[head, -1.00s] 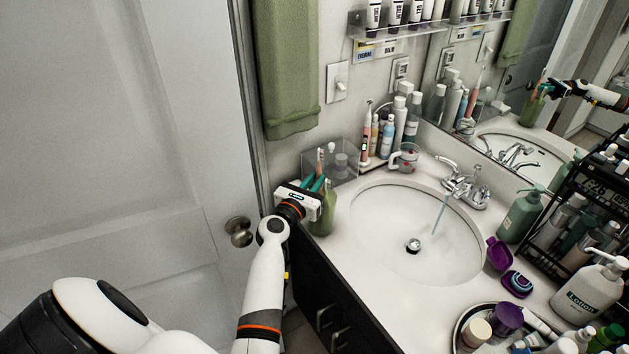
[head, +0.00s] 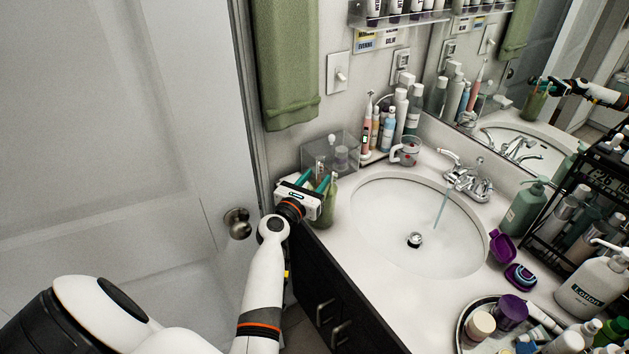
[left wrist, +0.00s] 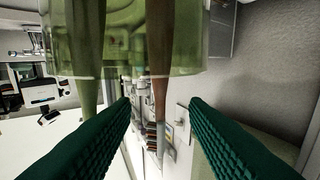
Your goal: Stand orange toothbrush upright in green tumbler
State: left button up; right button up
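The green tumbler (head: 328,208) stands on the counter at the left of the sink. It is translucent and fills the top of the left wrist view (left wrist: 120,62). The orange toothbrush (left wrist: 158,75) is inside the tumbler, its upper part sticking out past the rim. Beside it in the tumbler is a green toothbrush (left wrist: 85,85). My left gripper (head: 313,181) is at the tumbler's rim, its teal fingers spread. In the left wrist view the gripper (left wrist: 160,110) has the orange handle between its fingers, with clear gaps on both sides. My right gripper is in neither view.
A clear box (head: 330,153) stands behind the tumbler, close to the gripper. A glass mug (head: 407,151) and several bottles are farther right. The sink basin (head: 425,215) has its water running. The door (head: 110,140) and its knob (head: 238,223) are left of my arm.

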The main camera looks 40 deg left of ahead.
pick_arm(q)
jog(key=s+d+p, duration=0.1)
jog(key=s, duration=1.1)
jog(key=shift+d, duration=0.3)
dwell(0.4)
jog(key=d+f+m+g+h, duration=0.1)
jog(key=d+f+m+g, duration=0.3)
jog(key=f, duration=0.6)
jog(key=d+f+m+g+h, duration=0.1)
jog(key=d+f+m, duration=0.2)
jog(key=f+m, duration=0.5)
jog(key=s+d+f+m+g+h+b, duration=0.1)
jog(key=s+d+f+m+g, duration=0.25)
jog(key=f, duration=0.55)
jog(key=s+d+f+m+g, duration=0.1)
jog(key=s+d+f+m, duration=0.25)
jog(key=s+f, duration=0.4)
jog(key=s+f+m+g, duration=0.2)
jog(key=s+f+m, duration=0.4)
jog(key=s, duration=0.3)
jog(key=s+f+m+g+b, duration=0.1)
jog(key=s+f+m+g, duration=0.2)
jog(key=s+f+m, duration=0.3)
jog(key=s+f+m+g, duration=0.2)
jog(key=s+f+m, duration=0.4)
jog(key=s+m, duration=0.3)
jog(key=s, duration=0.4)
jog(key=shift+s+a+y, duration=0.15)
jog(key=shift+s+y, duration=0.1)
jog(key=shift+y, duration=0.15)
